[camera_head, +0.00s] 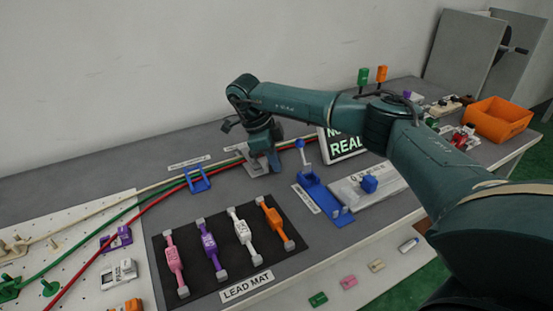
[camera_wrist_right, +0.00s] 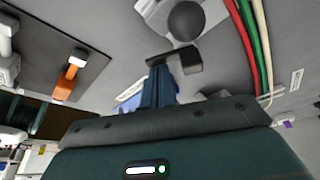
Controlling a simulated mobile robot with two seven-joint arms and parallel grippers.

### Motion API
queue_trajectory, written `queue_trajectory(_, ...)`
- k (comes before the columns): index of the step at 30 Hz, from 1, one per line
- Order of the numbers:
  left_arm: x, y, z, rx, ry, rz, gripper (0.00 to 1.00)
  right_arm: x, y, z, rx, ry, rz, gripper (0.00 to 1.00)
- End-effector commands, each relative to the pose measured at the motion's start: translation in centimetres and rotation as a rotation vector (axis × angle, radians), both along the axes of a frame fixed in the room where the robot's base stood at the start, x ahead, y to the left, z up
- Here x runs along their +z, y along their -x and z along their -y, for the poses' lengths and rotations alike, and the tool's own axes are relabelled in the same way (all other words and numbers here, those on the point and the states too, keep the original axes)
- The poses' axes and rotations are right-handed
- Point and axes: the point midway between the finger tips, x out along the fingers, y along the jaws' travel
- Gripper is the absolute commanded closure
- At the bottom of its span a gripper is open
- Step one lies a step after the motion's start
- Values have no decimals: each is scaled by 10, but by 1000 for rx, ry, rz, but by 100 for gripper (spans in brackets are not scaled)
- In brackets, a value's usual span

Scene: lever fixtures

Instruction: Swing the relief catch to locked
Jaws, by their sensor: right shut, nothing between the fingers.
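My right gripper (camera_head: 272,170) is shut and empty, pointing down at the back of the table. It reaches over a light grey fixture (camera_head: 238,163) that it partly hides. In the right wrist view this fixture shows as a pale plate (camera_wrist_right: 155,14) with a dark round knob (camera_wrist_right: 187,20), just beyond my shut gripper (camera_wrist_right: 178,60). I cannot tell whether the fingertips touch it. A small label (camera_head: 235,147) lies behind it, too small to read, so I cannot confirm which fixture is the relief catch. My left gripper is not in view.
A blue lever fixture (camera_head: 322,199) with an upright handle stands right of the gripper. A blue frame (camera_head: 198,181) stands left. Red, green and cream cables run behind. A black lead mat (camera_head: 205,282) with coloured pieces lies in front. A sign (camera_head: 346,145) stands behind.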

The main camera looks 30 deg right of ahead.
Motion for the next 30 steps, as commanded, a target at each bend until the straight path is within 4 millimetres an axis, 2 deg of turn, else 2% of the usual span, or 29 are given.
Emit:
queue_trajectory(18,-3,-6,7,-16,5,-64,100,1,-12,-18,-582,-1,0,100)
queue_trajectory(30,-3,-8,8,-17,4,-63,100,0,-21,-23,-845,0,1,100)
